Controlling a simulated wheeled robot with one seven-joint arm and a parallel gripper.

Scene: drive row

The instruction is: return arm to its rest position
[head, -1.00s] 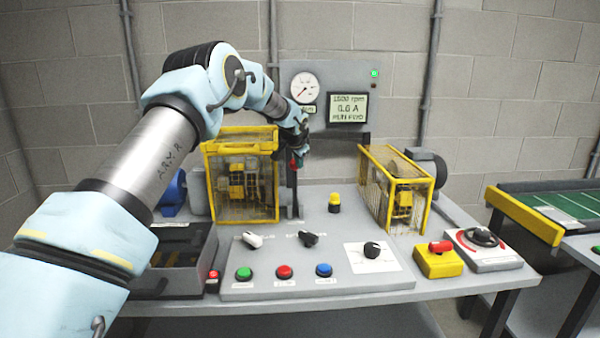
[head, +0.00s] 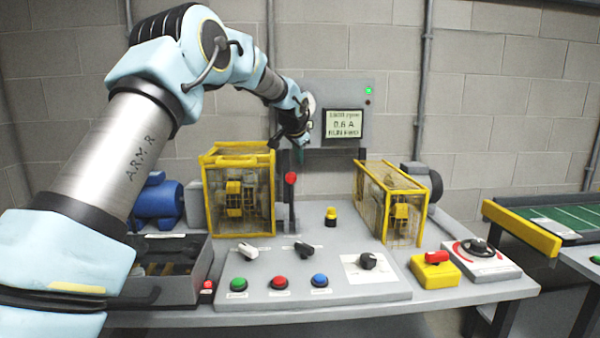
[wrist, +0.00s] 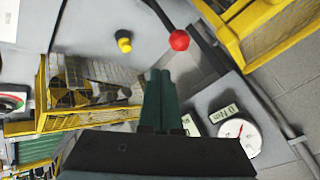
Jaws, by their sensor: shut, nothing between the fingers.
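My arm reaches from the left of the head view over the bench, its forearm in front of the wall panel. My gripper (head: 301,155) is high at the back of the bench, above the red-knobbed lever (head: 291,178), and partly hidden by my own wrist. In the wrist view my gripper's green fingers (wrist: 159,100) are together with nothing between them. The lever's red knob (wrist: 179,40) shows ahead of the fingers, apart from them.
Yellow guard cages (head: 240,147) (head: 398,170) stand left and right of the lever. A display panel (head: 342,122) is behind. A button console (head: 300,285), a yellow switch box (head: 435,270) and an open tray (head: 203,265) line the front.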

